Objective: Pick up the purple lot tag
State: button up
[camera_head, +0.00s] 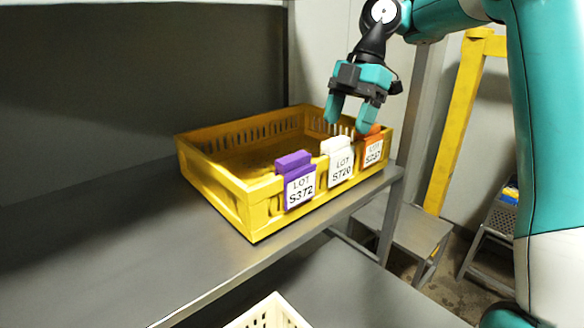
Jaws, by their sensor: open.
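The purple lot tag (294,162) hangs on the front wall of a yellow crate (215,185), nearest its left front corner. Its white label (300,190) reads LOT S372. A white lot tag (338,162), labelled LOT S720, hangs to its right. An orange lot tag (373,146), whose label seems to read S257, hangs farther right. My gripper (350,124) is open and points down over the right part of the crate. In the picture its fingertips are close to the white and orange tags, to the right of the purple tag. I cannot tell whether they touch anything.
The crate stands on a grey metal shelf (150,245) with free room at its left. A cream basket (268,314) sits lower at the front. A grey upright stands right of the crate. A yellow frame (462,110) and a step (410,228) are beyond it.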

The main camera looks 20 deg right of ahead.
send_near(296, 157)
jog(key=x, duration=0.5)
jog(key=shift+a+f+b, duration=0.1)
jog(key=shift+f+b, duration=0.1)
jog(key=shift+b, duration=0.2)
jog(key=b+x, duration=0.2)
jog(key=x, duration=0.3)
jog(key=shift+s+f, duration=0.1)
jog(key=c, duration=1)
